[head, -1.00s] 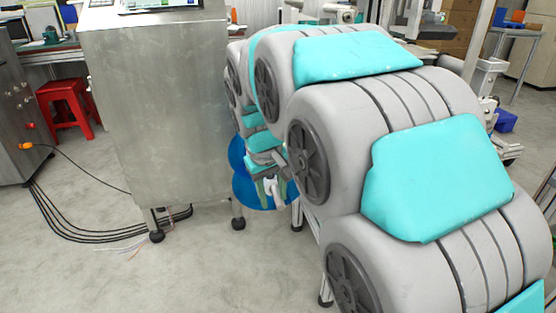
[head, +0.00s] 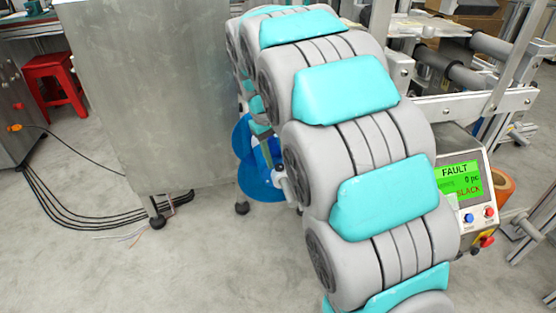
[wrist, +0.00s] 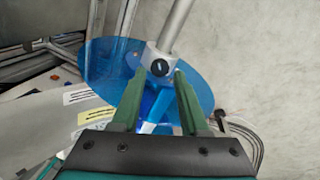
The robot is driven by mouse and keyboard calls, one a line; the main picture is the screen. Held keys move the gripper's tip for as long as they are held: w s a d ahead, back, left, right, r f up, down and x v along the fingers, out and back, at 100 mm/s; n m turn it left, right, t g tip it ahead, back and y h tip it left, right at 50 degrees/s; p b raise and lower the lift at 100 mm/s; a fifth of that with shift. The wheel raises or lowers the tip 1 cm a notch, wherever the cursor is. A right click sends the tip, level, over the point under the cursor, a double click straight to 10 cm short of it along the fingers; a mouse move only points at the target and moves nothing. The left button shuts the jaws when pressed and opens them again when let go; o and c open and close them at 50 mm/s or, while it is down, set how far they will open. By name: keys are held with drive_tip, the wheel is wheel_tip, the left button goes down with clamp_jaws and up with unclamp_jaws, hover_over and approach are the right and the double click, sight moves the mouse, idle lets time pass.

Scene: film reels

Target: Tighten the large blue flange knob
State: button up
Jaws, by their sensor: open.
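In the wrist view, a large translucent blue flange (wrist: 105,65) stands behind a grey shaft with a collar and a dark screw (wrist: 159,68). A solid blue knob with lobes (wrist: 158,105) shows between the two green fingers of my gripper (wrist: 156,76). The fingers are open, one on each side of the knob; I cannot tell whether they touch it. In the head view, the blue flange (head: 262,190) shows low beside the cabinet, partly hidden by my arm. My gripper (head: 266,152) is small there and mostly hidden.
A steel cabinet (head: 150,100) stands close left of the flange. Black cables (head: 65,215) lie on the floor by its foot. At right, a control panel (head: 462,185) reads FAULT and SLACK, beside a machine frame with rollers (head: 455,70). A red stool (head: 53,85) is far left.

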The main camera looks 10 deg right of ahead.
sight(280, 167)
drive_tip(key=shift+d+f, duration=0.2)
drive_tip(key=shift+f, duration=0.9)
clamp_jaws()
